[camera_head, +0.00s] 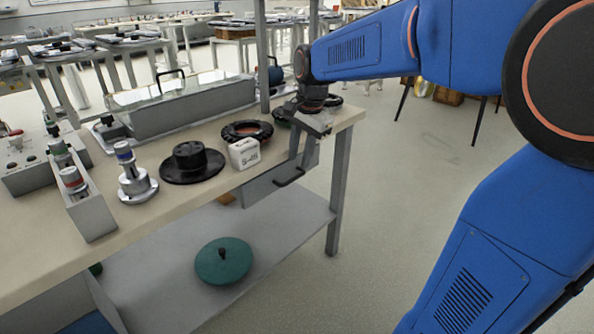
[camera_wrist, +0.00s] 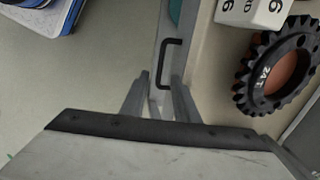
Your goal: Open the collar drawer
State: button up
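The drawer (camera_head: 262,188) is a grey box front under the bench top near its right end, and looks shut. Its dark bar handle (camera_head: 289,177) faces the aisle; in the wrist view the black handle (camera_wrist: 179,60) stands out from the pale drawer front. My gripper (camera_head: 304,158) points down at the bench's front edge, close to the handle. In the wrist view its two fingers (camera_wrist: 160,78) are apart, and the handle's near end appears between their tips. I cannot tell whether they touch it. Nothing is held. The drawer's inside is hidden.
On the bench top (camera_head: 216,172) a white marked block (camera_head: 244,153) and a black toothed ring (camera_head: 247,131) stand near my gripper. A black flanged hub (camera_head: 192,162) is farther left. A green disc (camera_head: 223,261) lies on the lower shelf. The floor in front is clear.

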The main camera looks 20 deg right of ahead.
aim_at(296, 177)
jog(key=shift+w+a+f, duration=0.1)
jog(key=shift+w+f, duration=0.05)
jog(key=shift+f, duration=0.8)
jog(key=shift+w+a+f, duration=0.1)
jog(key=shift+w+f, duration=0.1)
jog(key=shift+f, duration=0.7)
jog(key=shift+w+a+f, duration=0.1)
jog(key=shift+w+f, duration=0.05)
jog(key=shift+f, duration=0.8)
grip_shut()
